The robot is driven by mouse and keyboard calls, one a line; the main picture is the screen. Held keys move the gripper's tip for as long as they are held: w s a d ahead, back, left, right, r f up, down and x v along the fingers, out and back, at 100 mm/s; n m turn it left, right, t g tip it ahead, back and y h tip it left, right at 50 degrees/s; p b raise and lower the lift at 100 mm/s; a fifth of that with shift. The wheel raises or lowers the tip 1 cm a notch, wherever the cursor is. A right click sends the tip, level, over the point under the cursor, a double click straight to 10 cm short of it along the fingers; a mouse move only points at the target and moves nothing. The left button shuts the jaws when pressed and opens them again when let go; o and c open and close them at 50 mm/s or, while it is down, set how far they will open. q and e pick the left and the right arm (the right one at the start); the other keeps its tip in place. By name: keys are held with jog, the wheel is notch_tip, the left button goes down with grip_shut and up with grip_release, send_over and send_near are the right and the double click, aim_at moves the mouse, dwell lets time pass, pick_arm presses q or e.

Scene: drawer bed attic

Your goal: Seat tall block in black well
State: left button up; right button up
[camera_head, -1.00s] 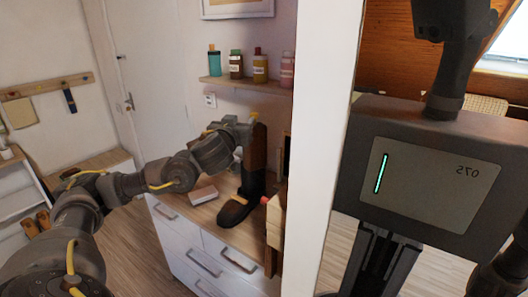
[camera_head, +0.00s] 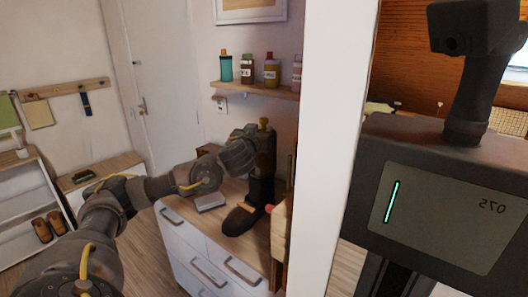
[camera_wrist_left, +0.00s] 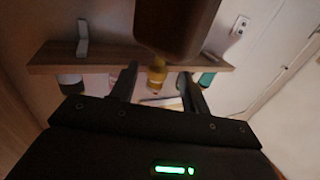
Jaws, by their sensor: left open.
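A tall brown block (camera_head: 266,150) with a yellow knob (camera_head: 264,122) on top stands upright on the dresser. My left gripper (camera_wrist_left: 158,84) is open. In the left wrist view its fingers stand either side of the yellow knob (camera_wrist_left: 157,75), with the brown block (camera_wrist_left: 176,28) beyond. No clear contact shows. In the head view the left hand is just left of the block's top.
A white dresser (camera_head: 205,265) carries a small pale box (camera_head: 210,202) left of the boot. A shelf (camera_head: 255,89) with several bottles is on the wall above. A white post (camera_head: 330,150) stands close on the right. The dresser's front left top is clear.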

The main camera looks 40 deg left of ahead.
aim_at(263, 126)
pick_arm(q)
jog(key=shift+p+x, duration=1.1)
jog(key=shift+x, duration=1.25)
jog(key=shift+w+a, duration=0.15)
jog(key=shift+w, duration=0.15)
jog(key=shift+s, duration=0.1)
jog(key=shift+c, duration=0.2)
grip_shut()
